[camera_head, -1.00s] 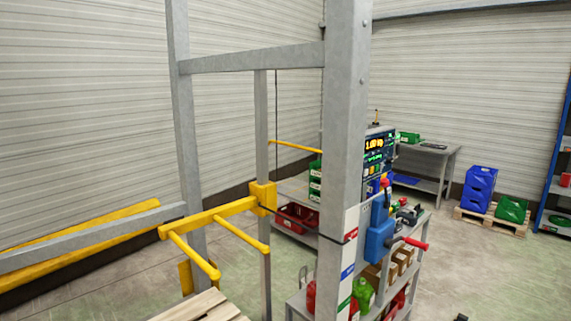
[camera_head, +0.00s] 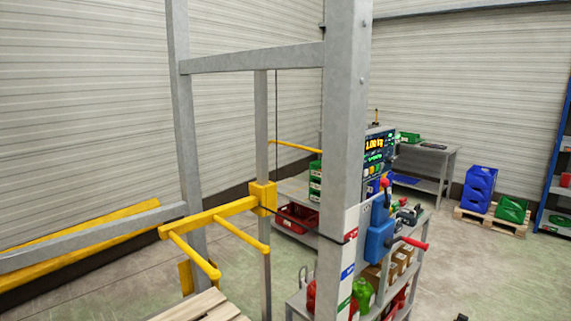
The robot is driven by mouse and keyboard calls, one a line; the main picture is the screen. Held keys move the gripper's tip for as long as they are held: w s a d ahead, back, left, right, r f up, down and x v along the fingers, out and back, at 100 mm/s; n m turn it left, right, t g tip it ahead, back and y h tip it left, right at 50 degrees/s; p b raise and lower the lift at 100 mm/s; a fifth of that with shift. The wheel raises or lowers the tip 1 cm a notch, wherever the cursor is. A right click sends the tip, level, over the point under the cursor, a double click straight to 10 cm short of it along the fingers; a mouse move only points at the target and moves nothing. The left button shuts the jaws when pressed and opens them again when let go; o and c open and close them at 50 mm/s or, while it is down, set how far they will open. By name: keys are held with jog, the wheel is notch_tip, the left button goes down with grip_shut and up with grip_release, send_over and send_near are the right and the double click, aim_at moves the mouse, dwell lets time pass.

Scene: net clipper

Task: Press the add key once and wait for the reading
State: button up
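A dark panel with a lit display (camera_head: 376,146) stands behind the grey upright, right of centre. Its large yellow reading looks like 1.00 kg, with a green line of smaller marks below it. A row of small coloured keys (camera_head: 374,170) sits under the display. They are too small to read, so I cannot tell which is the add key. The grey upright borders the panel's left side. My gripper is not in view.
A thick grey upright (camera_head: 344,150) and yellow bars (camera_head: 215,213) fill the left and middle. A blue unit with a red handle (camera_head: 380,242) is mounted near the shelf of bottles and boxes.

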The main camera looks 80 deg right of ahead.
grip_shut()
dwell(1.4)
